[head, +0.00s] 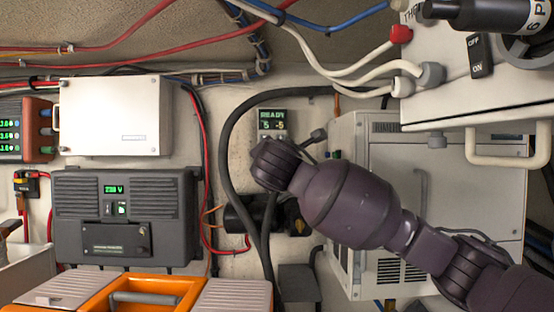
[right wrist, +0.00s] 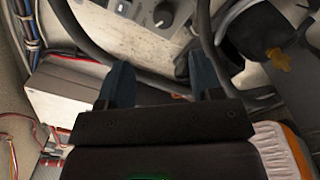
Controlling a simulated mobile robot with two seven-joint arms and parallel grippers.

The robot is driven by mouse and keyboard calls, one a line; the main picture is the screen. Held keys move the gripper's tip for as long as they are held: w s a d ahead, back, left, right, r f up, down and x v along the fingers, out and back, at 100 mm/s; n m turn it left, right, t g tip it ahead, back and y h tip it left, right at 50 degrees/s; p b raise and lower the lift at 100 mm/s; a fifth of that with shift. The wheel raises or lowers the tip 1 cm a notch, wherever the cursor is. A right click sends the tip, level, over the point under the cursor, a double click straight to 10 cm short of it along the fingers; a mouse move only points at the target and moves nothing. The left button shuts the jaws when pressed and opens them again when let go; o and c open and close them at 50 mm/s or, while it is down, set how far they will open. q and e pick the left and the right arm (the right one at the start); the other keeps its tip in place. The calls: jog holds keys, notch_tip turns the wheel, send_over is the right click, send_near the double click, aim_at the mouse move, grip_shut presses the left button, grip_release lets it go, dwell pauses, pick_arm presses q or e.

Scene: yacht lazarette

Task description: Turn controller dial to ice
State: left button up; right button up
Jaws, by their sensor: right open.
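The controller (head: 272,120) is mounted on the back wall, with a lit green display reading READY above two small numbers. In the head view my right wrist covers its lower part, and the dial and my right fingers are hidden there. I cannot read the dial's setting. My left gripper is not in view.
A thick black hose (head: 228,155) loops around the controller. A white cabinet (head: 375,150) stands to the right, below an overhanging white box (head: 460,100) with a handle. A dark inverter (head: 125,215) and an orange case (head: 150,290) are at left. Cables run along the ceiling.

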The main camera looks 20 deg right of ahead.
pick_arm(q)
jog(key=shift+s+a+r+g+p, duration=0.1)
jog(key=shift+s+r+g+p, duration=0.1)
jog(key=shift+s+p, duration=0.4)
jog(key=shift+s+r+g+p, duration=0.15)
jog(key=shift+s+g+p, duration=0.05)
jog(key=shift+p, duration=0.7)
pick_arm(e)
jog(key=x, duration=1.1)
jog(key=shift+w+f, duration=0.15)
jog(key=shift+f, duration=0.1)
jog(key=shift+d, duration=0.15)
jog(key=shift+c, duration=0.2)
jog(key=c, duration=0.9)
